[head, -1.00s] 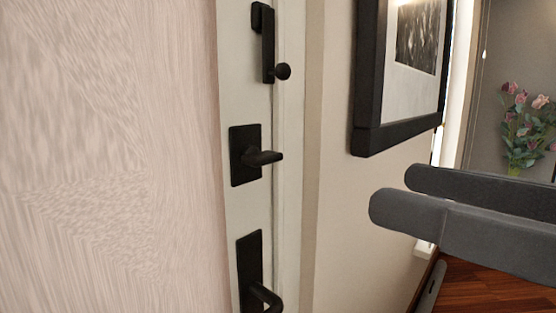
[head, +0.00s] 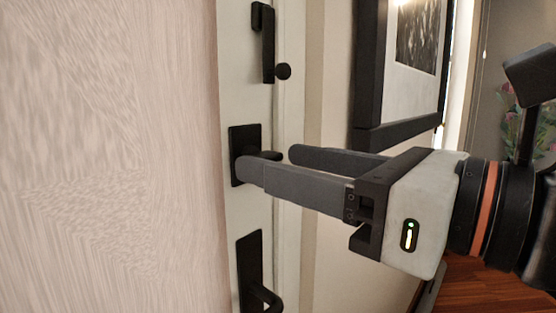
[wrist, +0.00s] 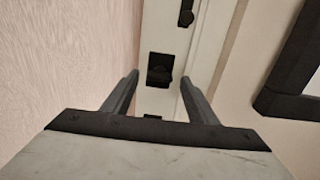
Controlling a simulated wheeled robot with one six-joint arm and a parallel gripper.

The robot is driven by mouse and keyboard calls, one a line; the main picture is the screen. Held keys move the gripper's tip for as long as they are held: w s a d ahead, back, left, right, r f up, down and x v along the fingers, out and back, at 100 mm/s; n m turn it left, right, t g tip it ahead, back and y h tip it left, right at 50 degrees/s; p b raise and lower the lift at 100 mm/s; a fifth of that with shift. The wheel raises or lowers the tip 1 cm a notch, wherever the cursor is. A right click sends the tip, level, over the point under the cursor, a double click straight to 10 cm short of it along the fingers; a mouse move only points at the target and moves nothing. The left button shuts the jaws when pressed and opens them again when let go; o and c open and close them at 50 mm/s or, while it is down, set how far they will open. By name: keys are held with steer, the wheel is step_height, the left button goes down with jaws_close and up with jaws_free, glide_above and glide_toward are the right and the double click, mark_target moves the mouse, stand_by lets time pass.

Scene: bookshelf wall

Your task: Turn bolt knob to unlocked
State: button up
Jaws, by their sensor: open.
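The bolt knob (head: 270,156) is a black turn piece on a black rectangular plate (head: 237,141), on the door's white edge strip, at mid-height in the head view. My gripper's near finger hides part of it there. In the wrist view the knob (wrist: 160,79) and its plate lie ahead, between the fingers and a little beyond their tips. My gripper (head: 270,157) is open, its fingers reaching left toward the knob. It also shows in the wrist view (wrist: 158,88) with nothing between the fingers. I cannot tell whether a finger touches the plate.
A black latch with a round knob (head: 283,71) is above, and a black door handle (head: 262,296) is below. A black-framed picture (head: 400,75) hangs on the wall to the right. Flowers (head: 520,125) stand farther right, partly behind my arm.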

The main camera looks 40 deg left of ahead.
steer(key=shift+a, duration=0.95)
steer(key=c, duration=1.1)
steer(key=shift+o, duration=0.2)
